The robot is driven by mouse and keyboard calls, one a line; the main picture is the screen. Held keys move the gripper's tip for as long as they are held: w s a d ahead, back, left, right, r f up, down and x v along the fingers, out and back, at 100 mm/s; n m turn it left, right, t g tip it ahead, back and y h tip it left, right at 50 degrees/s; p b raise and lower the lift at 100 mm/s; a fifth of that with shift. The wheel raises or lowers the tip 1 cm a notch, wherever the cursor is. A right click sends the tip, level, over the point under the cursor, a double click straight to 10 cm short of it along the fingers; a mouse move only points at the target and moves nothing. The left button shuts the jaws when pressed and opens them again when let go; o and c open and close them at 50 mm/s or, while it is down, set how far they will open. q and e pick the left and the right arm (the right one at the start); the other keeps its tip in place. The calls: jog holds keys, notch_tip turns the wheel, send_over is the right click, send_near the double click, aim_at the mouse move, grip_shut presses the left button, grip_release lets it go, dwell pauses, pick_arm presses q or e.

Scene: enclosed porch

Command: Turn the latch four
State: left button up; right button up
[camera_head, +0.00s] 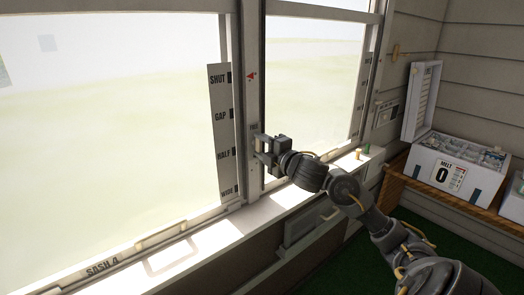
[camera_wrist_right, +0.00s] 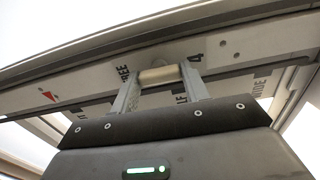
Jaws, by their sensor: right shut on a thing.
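The latch (camera_wrist_right: 160,75) is a pale, rounded bar on the window post, with a "4" and "FREE" marked near it in the right wrist view. My right gripper (camera_wrist_right: 161,84) has one finger on each side of it and is shut on it. In the head view my right gripper (camera_head: 263,149) is up against the window post (camera_head: 253,105) and hides the latch. A red mark (camera_head: 251,76) is higher on the post, and it also shows in the wrist view (camera_wrist_right: 48,96). My left gripper is not in view.
A scale strip (camera_head: 218,133) reading SHUT, GAP, HALF and WIDE stands left of the post. A white open box (camera_head: 432,174) marked MELT 0 stands on a wooden shelf at right.

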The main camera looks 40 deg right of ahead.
jog(key=shift+n, duration=0.3)
jog(key=o, duration=1)
jog(key=s+b, duration=0.1)
jog(key=s, duration=0.9)
jog(key=shift+s+a, duration=0.1)
jog(key=shift+s, duration=0.3)
